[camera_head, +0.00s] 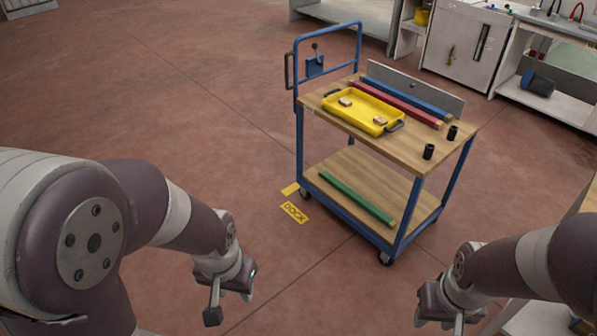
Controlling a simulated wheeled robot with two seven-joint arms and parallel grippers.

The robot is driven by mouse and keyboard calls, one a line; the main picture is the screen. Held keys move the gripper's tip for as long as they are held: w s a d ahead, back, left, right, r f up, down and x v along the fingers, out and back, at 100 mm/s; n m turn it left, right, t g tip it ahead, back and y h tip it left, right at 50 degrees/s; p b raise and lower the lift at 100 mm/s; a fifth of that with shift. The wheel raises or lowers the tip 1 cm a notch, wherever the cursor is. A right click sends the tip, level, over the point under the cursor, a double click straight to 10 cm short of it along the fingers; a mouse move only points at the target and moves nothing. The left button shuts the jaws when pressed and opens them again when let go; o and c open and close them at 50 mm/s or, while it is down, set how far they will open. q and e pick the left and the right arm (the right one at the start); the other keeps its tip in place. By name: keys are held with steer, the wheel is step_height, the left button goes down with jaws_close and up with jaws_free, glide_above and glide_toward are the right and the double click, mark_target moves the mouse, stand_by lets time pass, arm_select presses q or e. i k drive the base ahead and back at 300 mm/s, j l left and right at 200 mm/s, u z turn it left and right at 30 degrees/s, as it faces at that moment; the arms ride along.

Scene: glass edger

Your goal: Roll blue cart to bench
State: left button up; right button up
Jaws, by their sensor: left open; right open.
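The blue cart (298,148) stands on the red floor ahead of me, with two wooden shelves, a blue push handle (327,33) at its far left end and dark casters. A small blue lever box (315,65) is fixed below the handle bar. My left gripper (229,304) is open and empty over the floor, left of and nearer than the cart. My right gripper (440,325) is open and empty at the lower right, nearer than the cart. Both are apart from the cart. A bench (553,32) with a pale top runs along the upper right.
A yellow tray (350,117) with small parts, red and blue bars and two black cylinders (428,152) ride on the top shelf. A green bar (356,198) lies below. A yellow DOCK mark (294,212) is beside the cart. Floor at left is clear.

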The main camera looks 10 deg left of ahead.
mark_target(418, 148)
steer(key=i+j, duration=0.15)
steer(key=i, duration=0.4)
steer(key=i+j, duration=0.15)
steer(key=i, duration=0.4)
steer(key=i+j, duration=0.15)
steer(key=i, duration=0.4)
steer(key=i+j, duration=0.15)
steer(key=i, duration=0.4)
steer(key=i+j, duration=0.15)
steer(key=i, duration=0.4)
